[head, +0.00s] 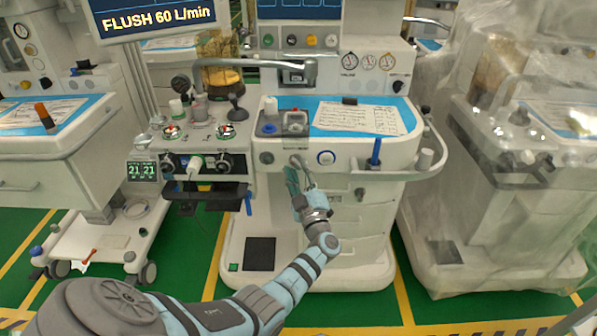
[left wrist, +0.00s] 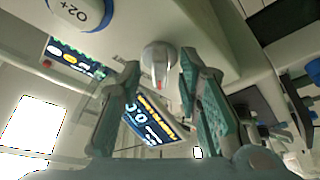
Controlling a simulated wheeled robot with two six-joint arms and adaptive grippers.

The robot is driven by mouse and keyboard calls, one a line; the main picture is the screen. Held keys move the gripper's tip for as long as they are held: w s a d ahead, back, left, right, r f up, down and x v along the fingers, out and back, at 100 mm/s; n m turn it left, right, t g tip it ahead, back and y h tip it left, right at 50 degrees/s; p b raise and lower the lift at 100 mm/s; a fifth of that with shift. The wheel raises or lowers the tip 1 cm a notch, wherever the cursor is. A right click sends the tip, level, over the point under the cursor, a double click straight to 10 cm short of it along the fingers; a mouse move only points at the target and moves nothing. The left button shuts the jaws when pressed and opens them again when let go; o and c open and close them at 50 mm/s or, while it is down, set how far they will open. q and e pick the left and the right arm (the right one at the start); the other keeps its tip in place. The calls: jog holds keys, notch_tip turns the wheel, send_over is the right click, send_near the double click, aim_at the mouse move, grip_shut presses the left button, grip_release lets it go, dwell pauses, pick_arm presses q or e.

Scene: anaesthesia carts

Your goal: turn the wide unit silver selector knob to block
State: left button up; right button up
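The silver selector knob (left wrist: 160,56) is on the white front panel of the wide unit (head: 345,145) in the middle of the head view. In the left wrist view it is round with a raised grip bar, and a red mark points toward the picture's bottom. My left gripper (head: 298,181) is just below that panel in the head view. In the left wrist view my left gripper (left wrist: 161,68) is open, with one finger on each side of the knob at its tips. Gaps show beside the knob. My right gripper is not in view.
A blue post (head: 375,152) stands further right. A plastic-covered cart (head: 510,170) is at the right.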

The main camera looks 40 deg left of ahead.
pick_arm(q)
jog(key=v, duration=0.7)
jog(key=shift+d, duration=0.2)
jog(key=shift+s+f, duration=0.1)
jog(key=shift+f, duration=0.05)
